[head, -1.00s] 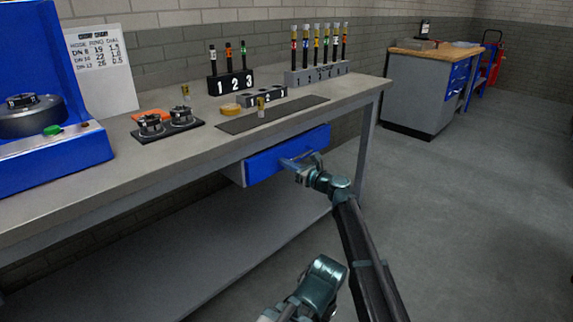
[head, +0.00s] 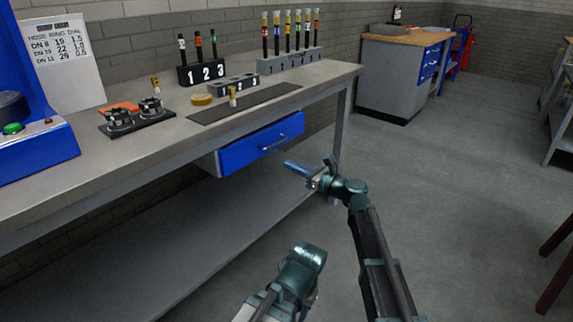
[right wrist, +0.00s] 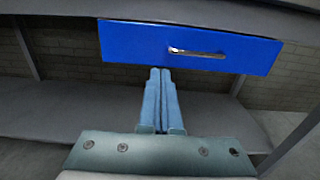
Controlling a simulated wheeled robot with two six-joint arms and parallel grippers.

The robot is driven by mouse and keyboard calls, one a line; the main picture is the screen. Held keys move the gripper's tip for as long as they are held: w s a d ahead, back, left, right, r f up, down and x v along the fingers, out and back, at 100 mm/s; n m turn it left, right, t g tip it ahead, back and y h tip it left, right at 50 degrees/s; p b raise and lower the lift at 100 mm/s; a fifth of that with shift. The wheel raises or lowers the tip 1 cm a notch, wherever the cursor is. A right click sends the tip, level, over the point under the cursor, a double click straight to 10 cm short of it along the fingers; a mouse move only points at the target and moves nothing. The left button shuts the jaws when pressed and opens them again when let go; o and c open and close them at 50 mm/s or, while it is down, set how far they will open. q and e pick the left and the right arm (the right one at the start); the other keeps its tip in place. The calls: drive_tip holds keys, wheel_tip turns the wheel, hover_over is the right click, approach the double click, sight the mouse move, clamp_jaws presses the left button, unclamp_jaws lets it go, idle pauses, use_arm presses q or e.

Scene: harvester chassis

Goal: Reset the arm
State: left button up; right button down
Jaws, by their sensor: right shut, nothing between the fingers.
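My right gripper (head: 297,169) is shut and empty, in the free space in front of and below the blue drawer (head: 240,152) under the workbench. Its two light blue fingers (right wrist: 161,98) lie side by side in the right wrist view, pointing toward the drawer. The drawer's metal handle (head: 274,144) is clear of the fingers; it also shows in the right wrist view (right wrist: 197,53). A grey side shows behind the drawer front; I cannot tell how far the drawer stands out.
The workbench top (head: 120,165) holds a numbered black rack (head: 200,73), a grey rack of several tubes (head: 290,62) and a blue machine (head: 40,150). A lower shelf (head: 190,240) runs beneath. A grey cabinet (head: 390,75) stands behind. The floor at right is mostly clear.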

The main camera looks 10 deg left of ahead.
drive_tip(key=s+d+f+n+g+h, duration=0.35)
drive_tip(key=s+d+f+n, duration=0.25)
drive_tip(key=s+f+n, duration=0.2)
drive_tip(key=s+d+f+n+g+h, duration=0.2)
drive_tip(key=s+d+f+n+h, duration=0.2)
drive_tip(key=s+d+f+n, duration=0.3)
drive_tip(key=s+d+f+n+g+h, duration=0.1)
drive_tip(key=s+d+f+n+h, duration=0.3)
drive_tip(key=s+d, duration=0.4)
drive_tip(key=s+d+f+n+g+h, duration=0.25)
drive_tip(key=s+d+n+h, duration=0.2)
drive_tip(key=s+d, duration=0.35)
drive_tip(key=s+a+n+h, duration=0.1)
drive_tip(key=s+a+n, duration=0.3)
drive_tip(key=a, duration=0.6)
wheel_tip(320, 180, up, 35)
drive_tip(key=p, duration=3.5)
drive_tip(key=shift+a, duration=0.35)
drive_tip(key=shift+s, duration=0.1)
